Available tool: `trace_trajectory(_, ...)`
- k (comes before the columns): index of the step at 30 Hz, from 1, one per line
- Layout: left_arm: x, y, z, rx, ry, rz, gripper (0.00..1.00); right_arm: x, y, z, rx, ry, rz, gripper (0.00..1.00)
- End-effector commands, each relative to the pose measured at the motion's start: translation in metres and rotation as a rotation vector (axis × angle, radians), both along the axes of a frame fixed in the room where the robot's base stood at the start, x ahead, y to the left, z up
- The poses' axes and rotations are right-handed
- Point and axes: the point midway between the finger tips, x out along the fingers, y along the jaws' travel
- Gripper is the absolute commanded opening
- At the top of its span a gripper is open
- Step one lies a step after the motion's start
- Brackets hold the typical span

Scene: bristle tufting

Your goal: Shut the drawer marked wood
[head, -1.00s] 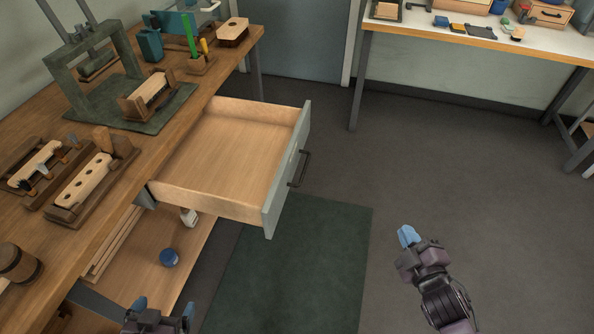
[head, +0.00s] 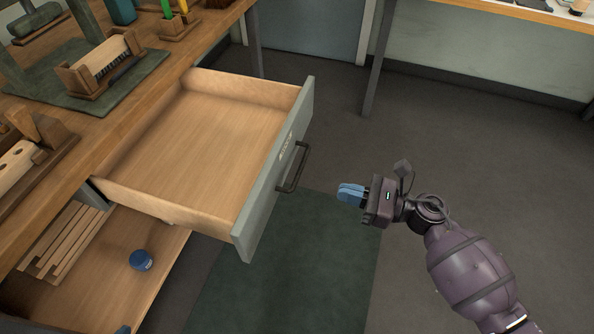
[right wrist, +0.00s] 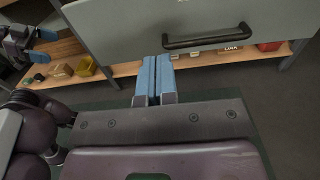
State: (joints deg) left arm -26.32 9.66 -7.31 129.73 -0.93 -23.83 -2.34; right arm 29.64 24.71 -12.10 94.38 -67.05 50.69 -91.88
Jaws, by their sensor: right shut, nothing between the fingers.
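The drawer (head: 190,150) stands pulled far out from under the workbench and looks empty inside. Its grey-green front (head: 262,205) has a dark bar handle (head: 293,168) and a small label (head: 286,146) too small to read. In the right wrist view the front (right wrist: 120,30) and handle (right wrist: 208,39) lie just beyond my fingers. My right gripper (head: 350,194) is shut and empty, to the right of the handle with a gap between. My left gripper (right wrist: 42,46) is open at the left of the right wrist view; only a fingertip shows at the head view's bottom edge.
The wooden workbench (head: 60,190) carries brush blocks and a green mat (head: 135,75). A lower shelf (head: 110,285) holds a blue round container (head: 141,260) and wood strips. A dark floor mat (head: 300,270) lies below. Floor to the right is clear, with another table behind.

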Motion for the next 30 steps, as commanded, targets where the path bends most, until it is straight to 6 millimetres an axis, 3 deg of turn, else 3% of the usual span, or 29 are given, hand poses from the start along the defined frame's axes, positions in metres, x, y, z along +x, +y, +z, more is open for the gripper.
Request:
trace_trajectory(5,0.001,0.0,0.001,0.0,-0.002,-0.001,1.0,0.005,0.013,0.002,-0.002,-0.01,0.004,0.0)
trace_trajectory(24,-0.006,0.001,-0.006,0.011,0.015,-0.008,1.0,0.037,0.113,0.0,0.0,-0.002,0.001,0.0)
trace_trajectory(30,-0.003,0.0,-0.003,0.012,0.005,-0.011,1.0,0.042,0.129,0.0,-0.001,-0.004,0.001,0.0)
